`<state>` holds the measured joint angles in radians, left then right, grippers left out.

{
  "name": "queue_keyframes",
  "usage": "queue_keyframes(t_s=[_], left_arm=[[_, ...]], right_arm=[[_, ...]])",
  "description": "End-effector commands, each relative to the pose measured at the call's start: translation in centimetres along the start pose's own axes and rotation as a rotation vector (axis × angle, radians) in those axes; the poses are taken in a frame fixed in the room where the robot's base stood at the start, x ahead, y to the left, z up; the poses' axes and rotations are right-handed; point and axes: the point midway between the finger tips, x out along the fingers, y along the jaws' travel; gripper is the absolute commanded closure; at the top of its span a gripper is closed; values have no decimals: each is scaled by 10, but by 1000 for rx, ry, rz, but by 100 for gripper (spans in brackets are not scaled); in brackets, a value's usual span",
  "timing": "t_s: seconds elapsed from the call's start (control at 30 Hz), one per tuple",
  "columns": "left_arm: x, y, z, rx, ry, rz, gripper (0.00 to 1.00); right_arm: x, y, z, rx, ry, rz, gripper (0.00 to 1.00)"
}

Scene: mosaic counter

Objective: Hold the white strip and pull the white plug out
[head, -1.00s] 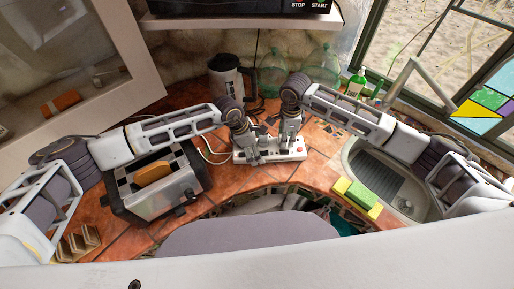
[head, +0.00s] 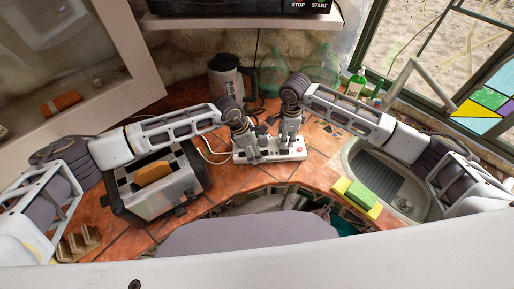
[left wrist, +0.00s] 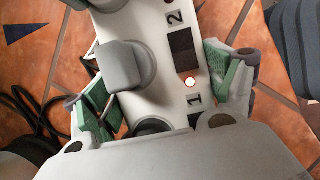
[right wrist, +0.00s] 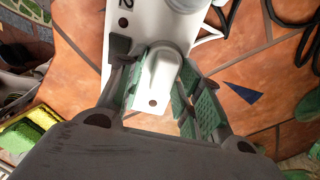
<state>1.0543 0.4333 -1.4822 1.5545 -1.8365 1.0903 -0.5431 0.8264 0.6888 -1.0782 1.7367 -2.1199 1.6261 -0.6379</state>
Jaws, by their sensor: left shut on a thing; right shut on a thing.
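The white strip (head: 268,155) lies on the tiled counter. In the left wrist view the strip (left wrist: 160,90) has labels 1 and 2, dark switches and a lit red lamp. My left gripper (head: 254,158) is shut on the strip near label 1, one finger at each long side. A pale plug (left wrist: 122,65) stands on the strip there. My right gripper (head: 286,146) is shut on the white plug (right wrist: 160,75) near one end of the strip, with a finger on each side. The plug looks seated on the strip; its pins are hidden.
A toaster (head: 170,190) stands left of the strip, a kettle (head: 226,76) behind it. Clear bottles (head: 325,66) and a green bottle (head: 356,82) stand at the back. A sponge (head: 357,192) lies beside the sink (head: 400,205). A white cable (head: 212,156) runs left of the strip.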

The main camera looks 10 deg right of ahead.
Motion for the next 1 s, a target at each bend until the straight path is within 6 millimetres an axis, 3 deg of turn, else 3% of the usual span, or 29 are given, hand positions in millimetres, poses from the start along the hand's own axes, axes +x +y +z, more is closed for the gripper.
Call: queue_keyframes(t_s=[0.53, 1.0], left_arm=[[0, 1, 0, 0, 0, 2, 29], [0, 1, 0, 0, 0, 2, 29]], right_arm=[[-2, 0, 0, 0, 0, -1, 90], [-23, 0, 0, 1, -1, -1, 90]])
